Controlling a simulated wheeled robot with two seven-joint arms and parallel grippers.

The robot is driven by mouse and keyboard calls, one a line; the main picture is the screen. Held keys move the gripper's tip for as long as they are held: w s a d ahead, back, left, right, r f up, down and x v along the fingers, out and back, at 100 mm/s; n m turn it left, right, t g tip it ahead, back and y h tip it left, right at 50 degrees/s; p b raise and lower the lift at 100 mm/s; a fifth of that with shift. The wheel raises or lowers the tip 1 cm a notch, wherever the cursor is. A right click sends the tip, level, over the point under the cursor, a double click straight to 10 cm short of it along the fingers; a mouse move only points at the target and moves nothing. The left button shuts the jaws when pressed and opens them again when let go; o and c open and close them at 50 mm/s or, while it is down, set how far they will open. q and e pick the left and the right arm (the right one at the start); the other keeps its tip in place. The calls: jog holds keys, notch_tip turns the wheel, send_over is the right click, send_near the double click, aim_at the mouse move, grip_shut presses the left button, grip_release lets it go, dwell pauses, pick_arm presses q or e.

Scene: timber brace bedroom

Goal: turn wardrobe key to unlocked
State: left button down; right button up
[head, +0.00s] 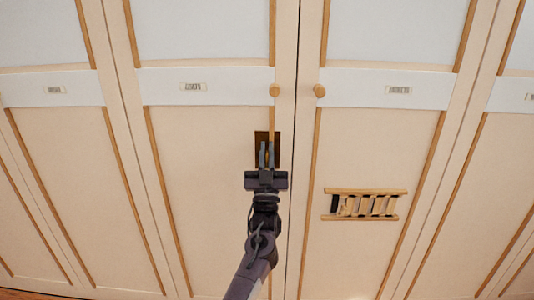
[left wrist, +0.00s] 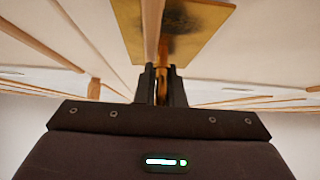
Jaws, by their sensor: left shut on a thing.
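The wardrobe (head: 215,140) fills the head view with cream doors and wooden strips. A dark lock plate (head: 261,137) sits on the door left of the centre seam, below a round knob. It shows brass-coloured in the left wrist view (left wrist: 195,45). My left gripper (head: 266,158) is at the plate, its fingers pointing at it. In the left wrist view the fingers (left wrist: 161,88) are shut on a small brass key (left wrist: 161,83), mostly hidden between them. I cannot tell how far the key is turned. My right gripper is not in view.
Two round wooden knobs, left (head: 274,90) and right (head: 319,91), flank the centre seam. A small wooden rack (head: 365,204) is on the right door. Label plates sit on the white bands. A strip of wooden floor shows at lower left.

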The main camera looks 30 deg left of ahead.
pick_arm(q)
jog(key=c, duration=1.6)
grip_release()
jog(key=v, duration=0.7)
jog(key=shift+s+d+f, duration=0.15)
jog(key=shift+s+f, duration=0.1)
jog(key=shift+f, duration=0.05)
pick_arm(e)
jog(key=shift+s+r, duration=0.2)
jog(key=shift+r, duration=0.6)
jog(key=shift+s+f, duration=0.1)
